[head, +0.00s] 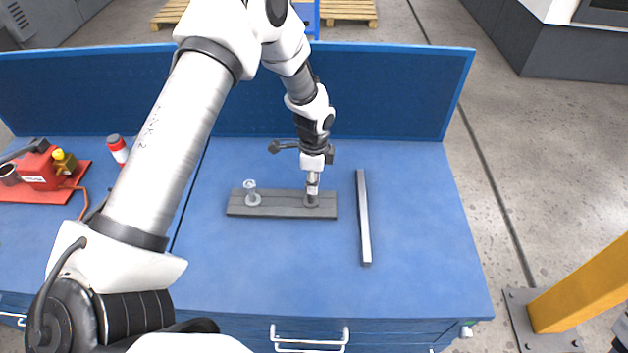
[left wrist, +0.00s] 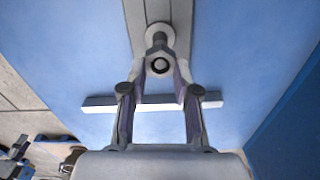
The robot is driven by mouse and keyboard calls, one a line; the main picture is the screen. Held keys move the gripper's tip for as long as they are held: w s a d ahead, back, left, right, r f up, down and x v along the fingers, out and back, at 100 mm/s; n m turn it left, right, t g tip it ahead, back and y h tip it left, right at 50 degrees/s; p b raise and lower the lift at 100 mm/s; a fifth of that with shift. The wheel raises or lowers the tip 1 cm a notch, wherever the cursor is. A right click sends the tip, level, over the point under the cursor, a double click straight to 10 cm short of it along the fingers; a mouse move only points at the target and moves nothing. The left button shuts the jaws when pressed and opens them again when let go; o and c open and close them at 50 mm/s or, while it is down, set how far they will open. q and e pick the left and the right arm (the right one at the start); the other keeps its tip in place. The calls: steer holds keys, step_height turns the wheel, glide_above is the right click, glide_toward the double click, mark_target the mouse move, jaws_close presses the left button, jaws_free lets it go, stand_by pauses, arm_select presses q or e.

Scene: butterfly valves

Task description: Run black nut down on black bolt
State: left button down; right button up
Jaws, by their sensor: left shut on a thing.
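A dark grey board (head: 278,208) lies on the blue bench and bears two upright bolts. The black bolt (head: 312,201) stands near the board's right end, with its dark base showing under my left gripper (head: 313,188). That gripper points down over it, its fingers closed in on the black nut (left wrist: 160,65), which shows as a dark ring between the fingertips in the left wrist view. The fingers hide most of the nut and thread, so I cannot tell how low the nut sits. A silver bolt (head: 251,194) stands at the board's left end. My right gripper is out of view.
A silver bar (head: 363,218) lies right of the board, apart from it. A red device (head: 41,170) and a red-and-white bottle (head: 118,150) stand at the left. A blue back panel (head: 400,93) edges the bench. The right front of the bench is clear.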

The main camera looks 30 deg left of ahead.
arm_select(q)
steer(key=m, duration=0.4)
steer(key=shift+s+m, duration=0.1)
steer(key=shift+m, duration=0.3)
steer(key=m, duration=0.6)
steer(key=shift+s+m+b, duration=0.2)
steer(key=shift+m+b, duration=0.1)
steer(key=shift+b, duration=0.1)
steer(key=m, duration=0.4)
steer(key=shift+s+a+m, duration=0.1)
steer(key=shift+m, duration=0.2)
steer(key=m, duration=0.4)
steer(key=shift+s+a+m, duration=0.1)
steer(key=shift+a+m, duration=0.05)
steer(key=shift+m, duration=0.25)
steer(key=c, duration=1.1)
jaws_free()
